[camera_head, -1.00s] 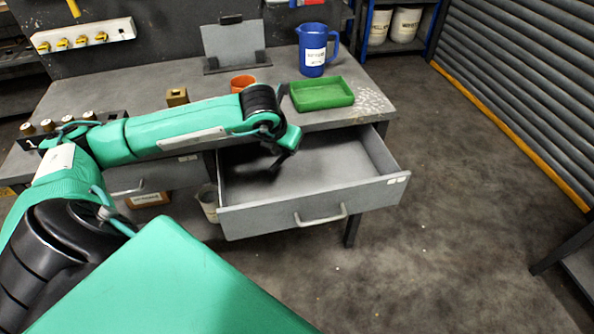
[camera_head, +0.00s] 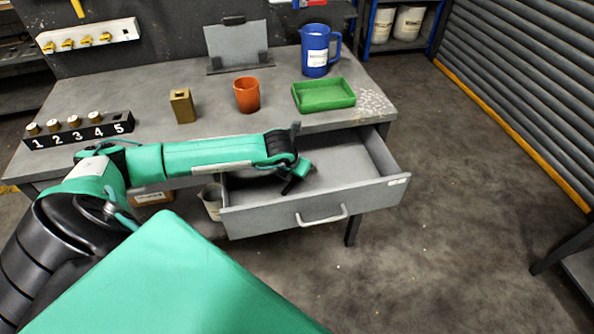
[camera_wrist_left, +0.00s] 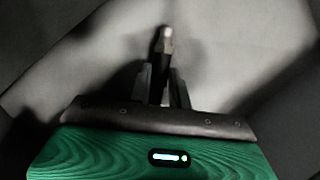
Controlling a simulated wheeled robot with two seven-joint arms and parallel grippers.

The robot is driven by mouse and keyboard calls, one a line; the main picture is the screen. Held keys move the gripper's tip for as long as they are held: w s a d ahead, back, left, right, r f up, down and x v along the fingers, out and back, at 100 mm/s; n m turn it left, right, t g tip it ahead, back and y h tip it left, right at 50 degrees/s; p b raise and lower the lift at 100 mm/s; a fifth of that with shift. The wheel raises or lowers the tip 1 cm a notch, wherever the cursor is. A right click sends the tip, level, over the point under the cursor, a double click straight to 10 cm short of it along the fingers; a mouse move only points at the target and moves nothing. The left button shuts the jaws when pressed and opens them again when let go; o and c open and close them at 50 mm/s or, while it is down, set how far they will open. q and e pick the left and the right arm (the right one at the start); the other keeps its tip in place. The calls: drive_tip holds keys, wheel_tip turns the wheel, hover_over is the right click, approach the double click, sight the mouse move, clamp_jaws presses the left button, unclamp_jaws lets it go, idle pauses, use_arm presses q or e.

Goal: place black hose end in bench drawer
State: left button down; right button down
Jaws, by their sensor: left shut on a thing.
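My left gripper (camera_head: 292,186) reaches from the left into the open bench drawer (camera_head: 377,198), its fingers pointing down over the drawer's left part. In the left wrist view my left gripper (camera_wrist_left: 163,90) is shut on the black hose end (camera_wrist_left: 162,65), a dark piece with a pale tip. The drawer floor (camera_wrist_left: 230,45) lies beyond the tip; I cannot tell whether the two touch. In the head view the hose end is too small and dark to make out clearly. My right gripper is not in view.
On the bench (camera_head: 150,90) stand a green tray (camera_head: 325,108), an orange cup (camera_head: 246,95), a blue jug (camera_head: 316,52), a brass block (camera_head: 183,106) and a numbered rack (camera_head: 80,133). A white bucket (camera_head: 211,200) is beneath the bench. Floor right of the drawer is clear.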

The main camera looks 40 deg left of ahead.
use_arm(q)
drive_tip(key=shift+f, duration=0.2)
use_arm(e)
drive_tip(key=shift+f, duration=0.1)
use_arm(q)
drive_tip(key=c, duration=1.3)
unclamp_jaws()
drive_tip(key=shift+s, duration=0.1)
drive_tip(key=shift+s+r, duration=0.1)
drive_tip(key=shift+r, duration=0.2)
drive_tip(key=b+v, duration=0.1)
drive_tip(key=v, duration=1)
drive_tip(key=shift+r, duration=0.2)
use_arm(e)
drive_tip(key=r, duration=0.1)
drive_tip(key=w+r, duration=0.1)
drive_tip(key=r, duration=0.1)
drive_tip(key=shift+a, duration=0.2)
use_arm(q)
drive_tip(key=shift+s, duration=0.1)
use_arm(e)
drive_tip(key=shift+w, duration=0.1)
